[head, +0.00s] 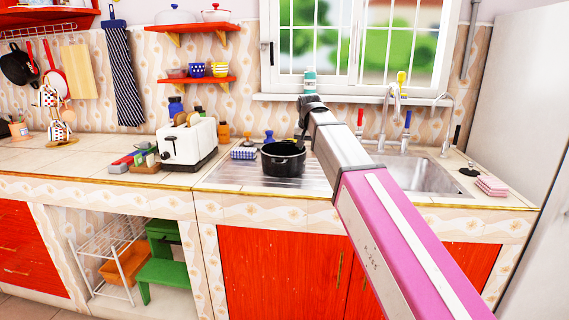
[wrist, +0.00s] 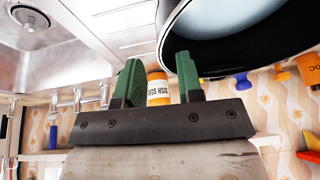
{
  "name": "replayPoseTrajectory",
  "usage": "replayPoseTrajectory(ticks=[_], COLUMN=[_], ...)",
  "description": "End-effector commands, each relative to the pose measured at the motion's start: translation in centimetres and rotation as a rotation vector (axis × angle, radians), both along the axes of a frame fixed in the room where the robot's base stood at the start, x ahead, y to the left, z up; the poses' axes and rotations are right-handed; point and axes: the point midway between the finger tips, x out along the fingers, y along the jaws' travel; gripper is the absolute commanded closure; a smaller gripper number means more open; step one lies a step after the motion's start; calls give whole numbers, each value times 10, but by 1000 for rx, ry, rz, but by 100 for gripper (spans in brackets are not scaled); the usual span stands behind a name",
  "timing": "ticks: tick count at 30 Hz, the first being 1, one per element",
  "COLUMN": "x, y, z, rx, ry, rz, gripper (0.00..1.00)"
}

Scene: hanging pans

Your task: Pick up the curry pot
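The curry pot (head: 283,162) is a black pot standing upright on the ribbed metal drainboard left of the sink. In the head view my gripper (head: 303,136) is above the pot's right side, pointing down, its fingers small and dark. In the wrist view, which looks inverted, the pot (wrist: 245,60) fills the upper right, with its pale inside showing. My gripper (wrist: 160,78) is open there, with two green fingers apart and nothing held. The right finger overlaps the pot's edge in the picture; I cannot tell whether it touches.
The sink (head: 425,175) with its taps is to the right. A white toaster (head: 188,145) with bread is to the left. A blue-and-white checked item (head: 243,153) stands close beside the pot. An orange-and-white jar (wrist: 158,88) shows between my fingers, farther off.

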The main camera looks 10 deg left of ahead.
Motion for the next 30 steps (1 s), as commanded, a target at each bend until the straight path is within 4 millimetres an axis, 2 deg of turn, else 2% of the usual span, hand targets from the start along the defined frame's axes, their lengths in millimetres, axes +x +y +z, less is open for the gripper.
replayPoseTrajectory(ticks=[5,12,21,23,24,30], x=[4,14,16,16,16,16], y=[3,6,7,7,7,7], z=[-14,-43,-48,-48,-48,-48], rx=[-1,-1,0,0,0,0], ry=[1,2,0,0,0,0], rz=[0,0,0,0,0,0], gripper=[66,66,66,86,99,100])
